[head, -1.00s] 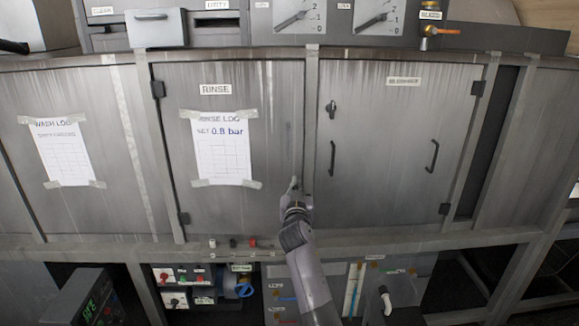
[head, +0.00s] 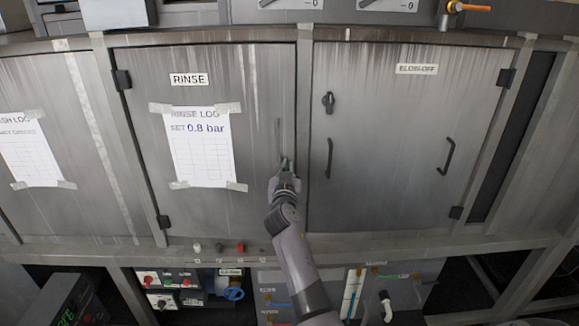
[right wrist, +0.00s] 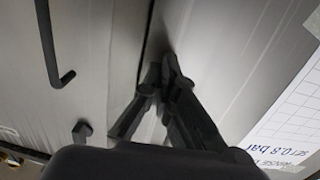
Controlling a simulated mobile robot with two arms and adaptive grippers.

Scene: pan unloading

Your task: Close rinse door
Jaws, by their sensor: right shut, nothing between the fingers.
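The rinse door (head: 235,90) is a grey, streaked metal panel with a RINSE label (head: 189,79) and black hinges on its left side. In the head view it looks about flush with the frame. In the right wrist view a narrow dark gap runs beside the door panel (right wrist: 215,60), and I cannot tell whether it is fully closed. My right gripper (head: 286,163) is shut and empty, with its fingertips at the door's right edge, below mid-height. Its fingers also show in the right wrist view (right wrist: 165,72), at or very near the panel. My left gripper is out of view.
Right of the rinse door is the blow-off door (head: 400,140), with a black handle (head: 446,156). A taped rinse log sheet (head: 202,147) hangs on the rinse door. A ledge (head: 350,246) runs below the doors, with control boxes (head: 172,290) under it.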

